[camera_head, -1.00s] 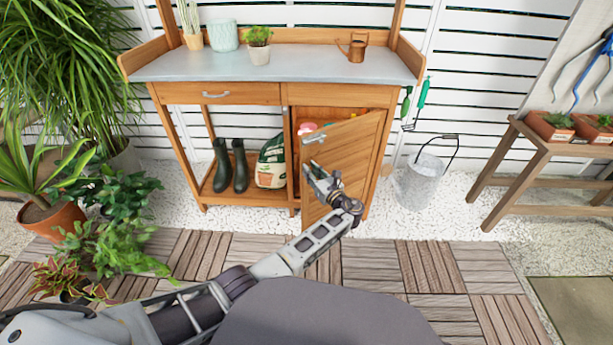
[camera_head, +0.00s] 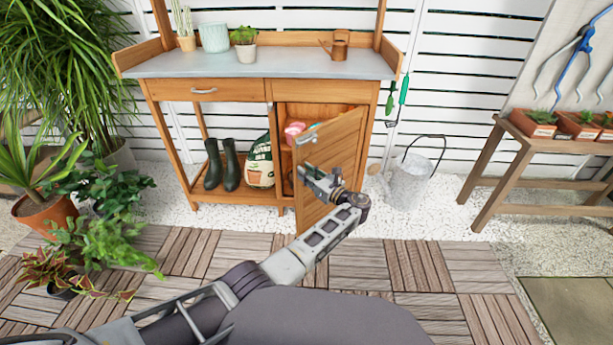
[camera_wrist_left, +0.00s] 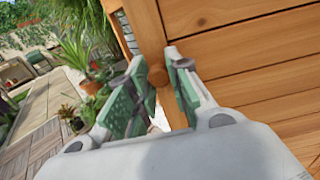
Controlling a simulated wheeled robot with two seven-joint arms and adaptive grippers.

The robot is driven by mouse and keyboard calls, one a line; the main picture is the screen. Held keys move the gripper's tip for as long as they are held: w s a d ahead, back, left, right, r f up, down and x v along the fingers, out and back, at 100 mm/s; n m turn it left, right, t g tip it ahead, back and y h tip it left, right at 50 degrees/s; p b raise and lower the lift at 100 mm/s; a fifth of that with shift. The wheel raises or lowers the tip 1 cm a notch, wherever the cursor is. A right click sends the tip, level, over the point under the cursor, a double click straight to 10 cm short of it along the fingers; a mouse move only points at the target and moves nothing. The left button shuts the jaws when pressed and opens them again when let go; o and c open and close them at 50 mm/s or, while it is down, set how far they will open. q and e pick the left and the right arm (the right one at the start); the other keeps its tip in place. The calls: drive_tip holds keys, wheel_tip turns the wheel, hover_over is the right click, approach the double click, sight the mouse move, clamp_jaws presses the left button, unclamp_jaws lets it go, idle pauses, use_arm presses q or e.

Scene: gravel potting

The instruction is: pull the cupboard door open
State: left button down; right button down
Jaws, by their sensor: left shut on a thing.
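The cupboard door (camera_head: 338,140) is a slatted wooden panel under the right side of the potting bench. It stands ajar, swung out towards me, with its free edge on the left. My left gripper (camera_head: 311,174) is at the door's free edge. In the left wrist view, the fingers of this gripper (camera_wrist_left: 158,88) are closed around a round wooden knob (camera_wrist_left: 158,76) on the door. The cupboard (camera_head: 298,112) is partly open to view, with a pink item (camera_head: 293,131) inside. The door hides much of the interior. My right gripper is not in view.
Dark boots (camera_head: 222,166) and a bag (camera_head: 260,162) stand on the bench's lower shelf, left of the cupboard. A metal bucket (camera_head: 409,184) stands to the right. Potted plants crowd the left.

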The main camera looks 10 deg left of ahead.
sight(301, 144)
use_arm(q)
drive_tip(key=shift+d+r, duration=0.1)
drive_tip(key=shift+d, duration=0.05)
drive_tip(key=c, duration=1.4)
unclamp_jaws()
drive_tip(key=shift+o, duration=0.5)
drive_tip(key=shift+r, duration=5.15)
drive_tip(key=shift+f, duration=0.15)
